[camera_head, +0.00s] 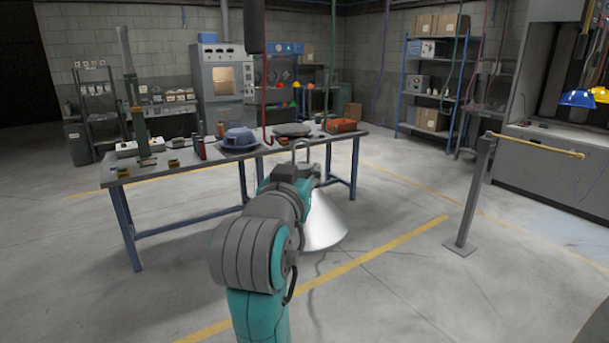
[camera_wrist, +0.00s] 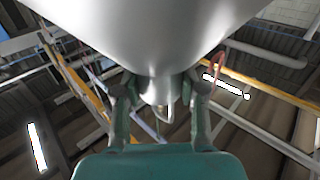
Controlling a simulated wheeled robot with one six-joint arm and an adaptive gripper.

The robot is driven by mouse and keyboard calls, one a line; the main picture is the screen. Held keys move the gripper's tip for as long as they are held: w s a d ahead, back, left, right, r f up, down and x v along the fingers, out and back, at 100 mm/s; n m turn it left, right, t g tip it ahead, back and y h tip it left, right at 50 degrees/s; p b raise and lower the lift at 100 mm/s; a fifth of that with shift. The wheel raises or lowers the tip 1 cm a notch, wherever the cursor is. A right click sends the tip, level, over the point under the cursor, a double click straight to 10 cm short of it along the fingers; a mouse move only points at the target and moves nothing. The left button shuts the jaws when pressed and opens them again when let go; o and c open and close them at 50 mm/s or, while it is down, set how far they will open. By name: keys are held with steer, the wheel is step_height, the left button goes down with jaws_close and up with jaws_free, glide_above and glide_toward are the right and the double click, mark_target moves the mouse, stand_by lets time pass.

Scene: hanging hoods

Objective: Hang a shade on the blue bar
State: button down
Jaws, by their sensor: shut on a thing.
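A silver-white cone-shaped shade (camera_head: 325,229) hangs wide end down from my gripper, in front of the workbench in the head view. Its hook loop (camera_head: 301,142) rises above the gripper. In the wrist view my gripper (camera_wrist: 160,88) is shut on the narrow neck of the shade (camera_wrist: 150,32), with one finger on each side. My arm hides part of the shade and most of the gripper in the head view. I cannot make out a blue bar in either view. A yellow bar (camera_head: 535,145) on a grey post stands at the right, apart from the shade.
The workbench (camera_head: 190,178) behind my arm carries tools and a blue-grey hood (camera_head: 238,138). A blue-framed shelf (camera_head: 430,85) stands at the back. Floor between bench and post is clear.

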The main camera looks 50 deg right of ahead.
steer(key=shift+w+d+f, duration=0.1)
steer(key=shift+w+d, duration=0.15)
steer(key=shift+w, duration=0.7)
steer(key=shift+w+d+r, duration=0.1)
steer(key=shift+w+d, duration=0.2)
steer(key=shift+w, duration=0.6)
steer(key=shift+w+d+f, duration=0.1)
steer(key=shift+w+d, duration=0.15)
steer(key=shift+w, duration=0.7)
steer(key=shift+w, duration=0.5)
steer(key=shift+w, duration=0.15)
steer(key=shift+w+d, duration=0.3)
steer(key=shift+w, duration=0.65)
steer(key=shift+w, duration=0.25)
steer(key=shift+w+d, duration=0.2)
steer(key=shift+w, duration=0.4)
steer(key=shift+w+d, duration=0.2)
steer(key=shift+w, duration=0.4)
steer(key=shift+f, duration=1.35)
